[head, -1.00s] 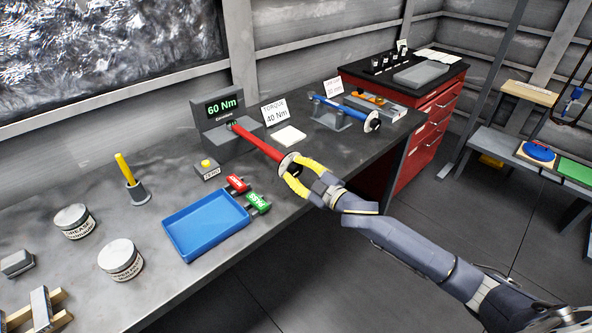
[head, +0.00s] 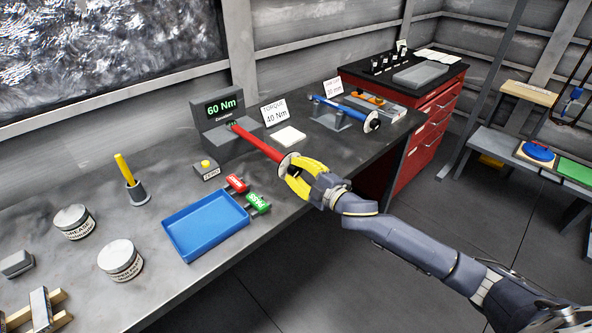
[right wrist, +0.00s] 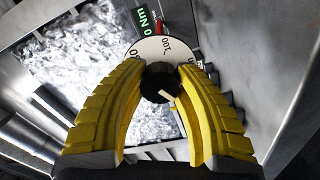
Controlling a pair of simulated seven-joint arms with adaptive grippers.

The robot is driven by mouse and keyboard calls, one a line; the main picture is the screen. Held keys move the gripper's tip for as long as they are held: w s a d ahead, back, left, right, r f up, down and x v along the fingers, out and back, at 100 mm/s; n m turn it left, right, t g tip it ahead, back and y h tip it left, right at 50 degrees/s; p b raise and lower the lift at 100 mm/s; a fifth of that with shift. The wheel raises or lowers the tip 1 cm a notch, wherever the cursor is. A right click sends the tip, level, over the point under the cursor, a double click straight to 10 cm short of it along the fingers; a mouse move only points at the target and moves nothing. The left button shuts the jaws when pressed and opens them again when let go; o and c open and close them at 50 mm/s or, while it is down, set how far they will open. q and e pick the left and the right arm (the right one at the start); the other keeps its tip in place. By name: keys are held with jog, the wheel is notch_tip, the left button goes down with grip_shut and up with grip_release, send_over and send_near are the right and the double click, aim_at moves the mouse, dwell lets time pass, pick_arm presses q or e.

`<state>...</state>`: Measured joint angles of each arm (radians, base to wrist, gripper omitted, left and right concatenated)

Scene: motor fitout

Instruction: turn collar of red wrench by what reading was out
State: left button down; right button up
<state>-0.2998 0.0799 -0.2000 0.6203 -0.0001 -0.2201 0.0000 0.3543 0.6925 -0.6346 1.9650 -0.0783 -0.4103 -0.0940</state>
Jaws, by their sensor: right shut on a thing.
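The red wrench (head: 258,146) lies with its head in the grey tester (head: 222,142), whose green display (head: 225,107) reads 60 Nm. A card (head: 276,113) reads TORQUE 40 Nm. My left gripper is not in view.
A blue wrench (head: 340,108) rests on a stand behind. Two tins and a yellow-handled tool stand farther left.

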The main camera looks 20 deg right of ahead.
jog(key=shift+f, duration=0.1)
jog(key=o, duration=1.3)
jog(key=shift+v, duration=6.05)
jog(key=shift+d, duration=0.1)
